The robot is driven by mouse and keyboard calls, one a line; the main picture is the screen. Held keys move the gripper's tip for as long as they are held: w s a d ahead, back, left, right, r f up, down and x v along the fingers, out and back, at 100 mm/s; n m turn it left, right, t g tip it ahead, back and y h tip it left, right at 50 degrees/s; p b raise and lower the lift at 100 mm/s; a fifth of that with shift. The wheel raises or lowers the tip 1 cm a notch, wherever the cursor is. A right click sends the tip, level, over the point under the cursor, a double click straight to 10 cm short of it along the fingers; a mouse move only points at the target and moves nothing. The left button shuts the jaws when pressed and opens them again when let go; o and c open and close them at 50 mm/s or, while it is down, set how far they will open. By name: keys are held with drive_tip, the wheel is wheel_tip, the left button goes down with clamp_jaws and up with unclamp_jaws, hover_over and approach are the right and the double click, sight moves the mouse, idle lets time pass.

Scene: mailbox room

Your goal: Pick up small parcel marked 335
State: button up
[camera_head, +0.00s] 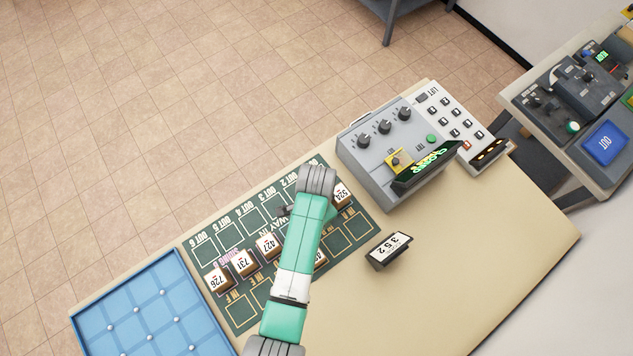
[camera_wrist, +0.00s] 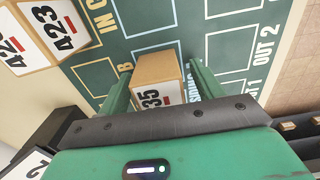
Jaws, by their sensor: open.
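A small brown parcel (camera_wrist: 157,72) with a white label is in the wrist view. The digits "35" show on its label, and the rest is hidden behind my gripper's dark front edge. My gripper (camera_wrist: 160,84) is open, with one green finger on each side of this parcel. I cannot tell whether the fingers touch it. The parcel stands on the green board near the word "SIDING". In the head view my arm covers this spot, and I cannot make the parcel out there.
Parcels 726 (camera_head: 219,281), 731 (camera_head: 244,263) and 427 (camera_head: 268,247) stand left of my arm. Another parcel (camera_head: 341,194) is by the grey control box (camera_head: 380,150). A blue tray (camera_head: 90,308) lies left; a 352 sign (camera_head: 389,249) stands right.

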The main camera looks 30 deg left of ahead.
drive_tip(key=c, duration=1.1)
drive_tip(key=shift+r, duration=0.2)
